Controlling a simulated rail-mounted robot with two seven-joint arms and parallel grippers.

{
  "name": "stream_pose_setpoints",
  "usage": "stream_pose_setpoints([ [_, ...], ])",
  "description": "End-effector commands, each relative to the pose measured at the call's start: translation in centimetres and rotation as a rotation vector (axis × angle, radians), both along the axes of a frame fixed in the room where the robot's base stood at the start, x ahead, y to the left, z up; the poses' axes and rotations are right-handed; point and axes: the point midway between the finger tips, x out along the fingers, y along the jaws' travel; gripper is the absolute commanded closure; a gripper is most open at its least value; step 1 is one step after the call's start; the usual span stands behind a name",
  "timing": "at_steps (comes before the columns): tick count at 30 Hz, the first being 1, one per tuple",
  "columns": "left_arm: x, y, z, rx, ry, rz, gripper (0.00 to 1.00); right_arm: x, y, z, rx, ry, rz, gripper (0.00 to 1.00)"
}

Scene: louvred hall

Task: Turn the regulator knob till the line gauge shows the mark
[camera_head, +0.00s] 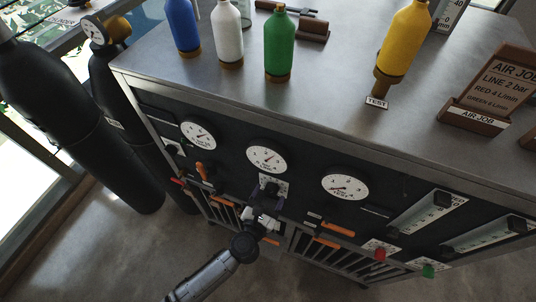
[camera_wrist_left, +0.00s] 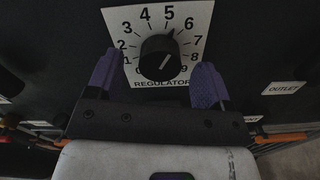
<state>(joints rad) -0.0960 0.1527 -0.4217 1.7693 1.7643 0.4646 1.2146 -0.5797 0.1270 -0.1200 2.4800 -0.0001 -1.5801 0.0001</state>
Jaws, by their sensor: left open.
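The plate also shows in the head view (camera_head: 283,184), below the middle gauge (camera_head: 266,159). My left gripper (camera_head: 267,206) is open, with its purple fingers (camera_wrist_left: 157,62) on either side of the knob and a gap at each side. A left gauge (camera_head: 198,136) and a right gauge (camera_head: 345,188) flank the middle one. Their captions are too small to tell which is the line gauge. My right gripper is out of view.
A sign (camera_head: 505,82) on the bench top reads LINE 2 bar. Blue (camera_head: 182,27), white (camera_head: 228,32), green (camera_head: 279,46) and yellow (camera_head: 404,42) bottles stand there. Orange levers (camera_head: 202,171), (camera_head: 338,229) stick out of the panel. Dark cylinders (camera_head: 65,110) stand at left.

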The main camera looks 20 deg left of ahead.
Motion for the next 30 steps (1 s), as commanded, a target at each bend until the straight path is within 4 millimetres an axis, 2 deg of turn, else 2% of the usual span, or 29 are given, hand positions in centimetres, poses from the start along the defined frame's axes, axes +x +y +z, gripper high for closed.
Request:
stream_pose_setpoints([
  [9,-3.8,-0.1,0.0,-0.002,0.002,0.000,0.26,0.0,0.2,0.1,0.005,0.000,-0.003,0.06],
  [15,-5.4,-0.1,0.0,-0.001,0.001,0.000,0.26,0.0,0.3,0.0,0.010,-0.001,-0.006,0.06],
  [30,-6.0,-0.1,-0.1,-0.001,0.001,0.000,0.26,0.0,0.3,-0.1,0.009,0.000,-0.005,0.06],
])
